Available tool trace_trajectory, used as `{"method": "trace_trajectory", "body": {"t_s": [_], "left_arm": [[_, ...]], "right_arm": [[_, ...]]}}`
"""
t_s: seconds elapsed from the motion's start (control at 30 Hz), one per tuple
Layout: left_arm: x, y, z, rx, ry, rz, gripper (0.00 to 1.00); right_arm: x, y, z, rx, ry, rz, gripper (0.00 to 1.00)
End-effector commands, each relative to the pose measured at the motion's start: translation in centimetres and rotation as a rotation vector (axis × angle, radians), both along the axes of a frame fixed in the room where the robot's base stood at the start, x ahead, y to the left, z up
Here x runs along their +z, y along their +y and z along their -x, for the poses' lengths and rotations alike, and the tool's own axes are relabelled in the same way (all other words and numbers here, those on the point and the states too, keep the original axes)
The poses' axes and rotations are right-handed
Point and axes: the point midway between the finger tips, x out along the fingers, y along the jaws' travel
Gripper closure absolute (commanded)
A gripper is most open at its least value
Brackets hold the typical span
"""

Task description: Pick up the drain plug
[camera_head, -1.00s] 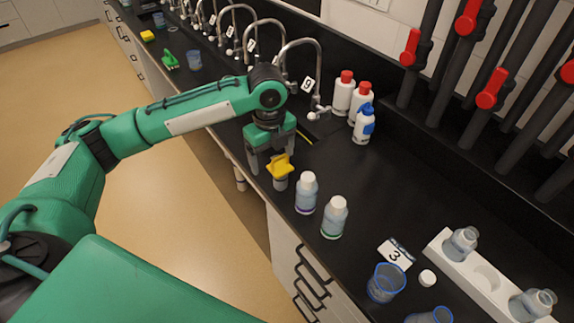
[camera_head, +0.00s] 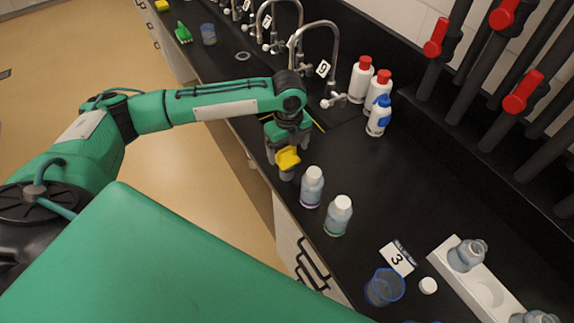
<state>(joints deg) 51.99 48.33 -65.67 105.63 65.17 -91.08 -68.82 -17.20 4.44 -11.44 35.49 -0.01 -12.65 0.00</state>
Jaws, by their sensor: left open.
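My left gripper (camera_head: 284,150) points down over the black counter, close to its front edge and left of two white-capped bottles. Its jaws are open. A yellow piece (camera_head: 287,158) with a grey cylindrical part below it shows in front of the jaws; I cannot tell whether it touches them. I cannot make out a drain plug; the gripper and the yellow piece hide part of the counter there. The right gripper is not in view.
A white-capped bottle (camera_head: 312,186) and another (camera_head: 338,215) stand just right of the gripper. A tap (camera_head: 334,62) and red-capped bottles (camera_head: 362,79) stand behind. A number 3 card (camera_head: 397,258), blue-rimmed beaker (camera_head: 384,287) and white rack (camera_head: 456,262) are at front right.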

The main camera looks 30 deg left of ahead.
Motion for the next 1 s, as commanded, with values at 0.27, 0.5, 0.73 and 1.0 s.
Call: {"method": "trace_trajectory", "body": {"t_s": [0.27, 0.5, 0.73, 1.0], "left_arm": [[-2.9, 0.5, 0.1, 0.001, 0.004, 0.0, 0.18], [-5.2, 0.5, 0.0, 0.001, 0.001, -0.001, 0.18], [-5.2, 0.4, 0.0, 0.001, 0.0, 0.0, 0.28], [-5.2, 0.4, 0.0, 0.001, 0.0, 0.0, 0.74]], "right_arm": [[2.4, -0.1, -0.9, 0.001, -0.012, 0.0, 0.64], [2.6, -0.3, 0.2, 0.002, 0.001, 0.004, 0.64], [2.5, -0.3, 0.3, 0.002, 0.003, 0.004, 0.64], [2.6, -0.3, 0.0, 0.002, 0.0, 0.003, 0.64]]}}
